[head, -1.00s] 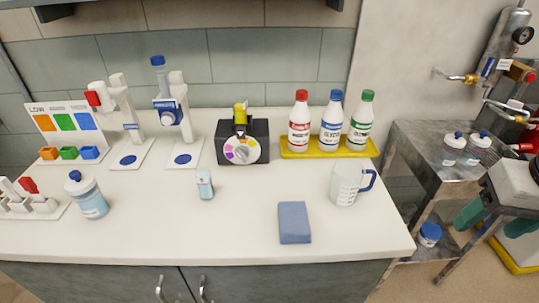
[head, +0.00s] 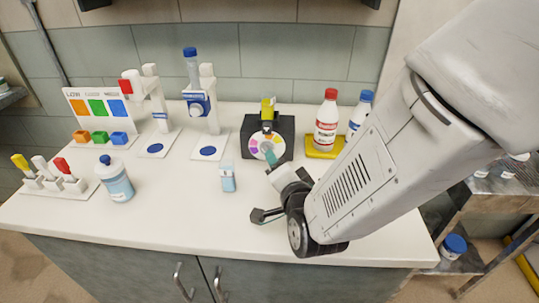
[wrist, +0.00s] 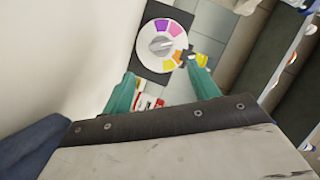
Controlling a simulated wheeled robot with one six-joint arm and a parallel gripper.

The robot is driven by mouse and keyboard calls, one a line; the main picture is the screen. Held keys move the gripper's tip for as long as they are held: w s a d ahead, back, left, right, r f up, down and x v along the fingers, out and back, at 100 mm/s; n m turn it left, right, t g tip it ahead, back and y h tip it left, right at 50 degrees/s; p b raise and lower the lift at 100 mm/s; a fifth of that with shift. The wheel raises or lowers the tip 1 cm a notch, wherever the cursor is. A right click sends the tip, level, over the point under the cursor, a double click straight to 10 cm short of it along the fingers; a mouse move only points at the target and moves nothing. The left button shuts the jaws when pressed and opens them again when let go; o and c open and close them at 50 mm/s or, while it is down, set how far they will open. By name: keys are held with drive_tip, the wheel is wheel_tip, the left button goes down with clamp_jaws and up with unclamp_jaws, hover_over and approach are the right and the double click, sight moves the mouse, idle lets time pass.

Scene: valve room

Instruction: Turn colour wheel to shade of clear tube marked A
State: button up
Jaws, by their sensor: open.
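The colour wheel (head: 257,146) is a white dial with coloured segments on the front of a black box (head: 285,127). In the wrist view the wheel (wrist: 151,57) shows purple, pink, orange and yellow segments around a grey knob (wrist: 161,44). A yellow-topped part (head: 267,107) stands at the box's top. My gripper (wrist: 162,68) is open, its teal fingers spread on either side below the wheel; contact cannot be told. In the head view my gripper covers the wheel's lower right. A blue-capped tube (head: 191,68) stands in a white stand; no mark A is readable.
A small blue-labelled vial (head: 227,178) and a blue-capped bottle (head: 116,180) stand left of my arm. Red-capped (head: 326,122) and blue-capped (head: 360,110) bottles stand right of the box. A colour-block board (head: 98,112) and rack (head: 50,182) are at left. The front left counter is clear.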

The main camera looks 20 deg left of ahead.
sight(266, 150)
drive_tip(key=shift+s+a+f, duration=0.1)
drive_tip(key=shift+a+f, duration=0.1)
drive_tip(key=shift+a, duration=0.1)
drive_tip(key=shift+w+a, duration=0.25)
drive_tip(key=x, duration=0.7)
drive_tip(key=c, duration=1)
